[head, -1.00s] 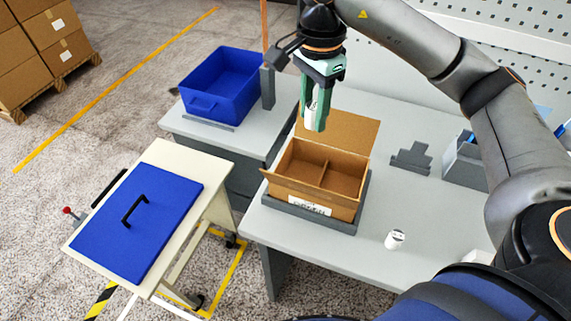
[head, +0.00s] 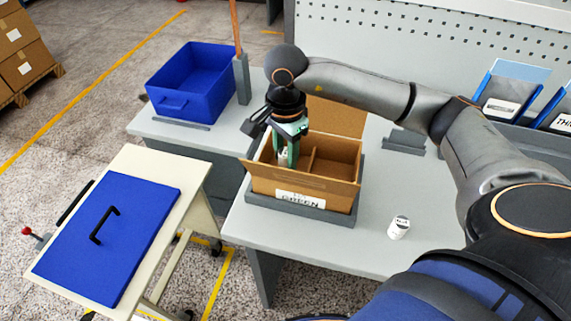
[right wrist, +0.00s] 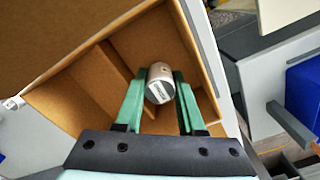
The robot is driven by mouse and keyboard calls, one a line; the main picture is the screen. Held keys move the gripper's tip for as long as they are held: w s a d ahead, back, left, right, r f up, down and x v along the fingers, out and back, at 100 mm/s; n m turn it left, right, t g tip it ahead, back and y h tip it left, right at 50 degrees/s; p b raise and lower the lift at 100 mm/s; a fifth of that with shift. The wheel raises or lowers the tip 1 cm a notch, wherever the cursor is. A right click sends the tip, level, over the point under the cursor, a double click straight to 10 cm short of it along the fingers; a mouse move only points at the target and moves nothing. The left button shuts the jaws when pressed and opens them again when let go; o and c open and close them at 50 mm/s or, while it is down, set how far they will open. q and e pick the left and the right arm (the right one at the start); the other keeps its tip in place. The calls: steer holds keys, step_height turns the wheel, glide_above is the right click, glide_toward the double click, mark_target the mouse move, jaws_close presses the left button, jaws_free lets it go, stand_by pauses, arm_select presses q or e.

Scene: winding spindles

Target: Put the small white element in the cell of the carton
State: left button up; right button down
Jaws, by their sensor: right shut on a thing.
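The open brown carton (head: 333,188) stands in a grey tray (head: 262,205) on the table, with a divider between its cells and a label on its front. My right gripper (head: 289,163) points down into the left cell in the head view. It is shut on the small white element (right wrist: 160,84), which sits between the green fingers (right wrist: 158,95) in the right wrist view. Cardboard walls of the carton (right wrist: 85,85) surround it there. I cannot tell whether the element touches the cell floor. My left gripper is not in view.
Another small white element (head: 399,228) stands on the grey table (head: 300,250), right of the carton. A blue bin (head: 190,85) is behind left, and a cart with a blue lid (head: 105,240) is at the left. The carton's raised back flap (head: 335,115) stands behind my gripper.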

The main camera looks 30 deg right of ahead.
mark_target(286, 166)
steer(key=shift+f, duration=1.65)
steer(key=shift+f, duration=0.25)
steer(key=c, duration=0.5)
jaws_free()
steer(key=shift+r, duration=0.1)
steer(key=shift+r, duration=0.1)
step_height(286, 166, up, 12)
steer(key=shift+r, duration=0.1)
